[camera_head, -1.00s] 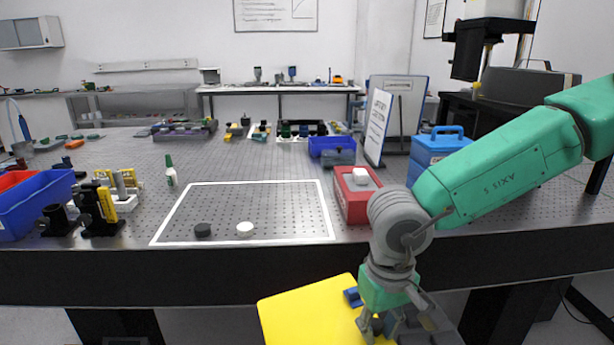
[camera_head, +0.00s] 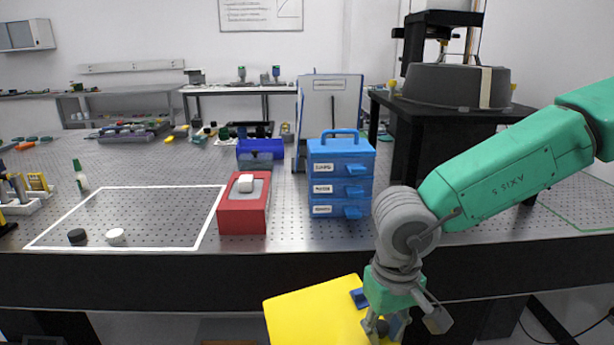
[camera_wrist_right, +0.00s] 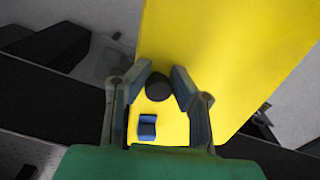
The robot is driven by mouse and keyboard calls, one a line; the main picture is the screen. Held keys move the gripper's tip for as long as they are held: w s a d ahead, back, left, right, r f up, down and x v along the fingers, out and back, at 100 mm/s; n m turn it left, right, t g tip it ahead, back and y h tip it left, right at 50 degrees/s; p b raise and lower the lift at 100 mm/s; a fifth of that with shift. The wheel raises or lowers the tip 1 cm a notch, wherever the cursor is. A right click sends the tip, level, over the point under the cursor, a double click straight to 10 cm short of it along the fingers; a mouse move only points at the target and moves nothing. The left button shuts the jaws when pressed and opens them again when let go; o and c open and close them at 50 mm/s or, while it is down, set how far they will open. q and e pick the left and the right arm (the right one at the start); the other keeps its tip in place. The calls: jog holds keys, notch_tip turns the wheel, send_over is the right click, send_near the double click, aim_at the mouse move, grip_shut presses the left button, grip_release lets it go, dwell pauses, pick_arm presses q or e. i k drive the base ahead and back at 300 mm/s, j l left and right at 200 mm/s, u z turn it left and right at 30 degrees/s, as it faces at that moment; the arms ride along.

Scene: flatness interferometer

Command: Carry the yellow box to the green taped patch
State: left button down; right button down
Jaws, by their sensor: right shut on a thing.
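The yellow box (camera_head: 315,312) is held low in front of the table's front edge, its lower part cut off by the picture's bottom. It also fills much of the right wrist view (camera_wrist_right: 225,60), with a black knob (camera_wrist_right: 158,86) and a small blue part (camera_wrist_right: 147,126) on its face. My right gripper (camera_head: 384,328) is shut on the box at the knob; the fingers (camera_wrist_right: 160,80) stand on both sides of the knob. A thin green tape outline (camera_head: 572,222) shows on the table top at the far right, partly cut off. My left gripper is not in view.
The perforated table (camera_head: 285,235) has its front edge just beyond the box. A blue drawer case (camera_head: 340,180), a red box (camera_head: 242,215) and a white-taped area (camera_head: 150,210) with two small discs stand on it. A black stand (camera_head: 405,150) carries a grey housing (camera_head: 455,85).

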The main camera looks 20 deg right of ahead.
aim_at(588, 205)
jog(key=k+l, duration=0.1)
jog(key=l, duration=0.75)
jog(key=k+l, duration=0.1)
jog(key=l, duration=1.6)
jog(key=k+l, duration=0.15)
jog(key=l, duration=0.7)
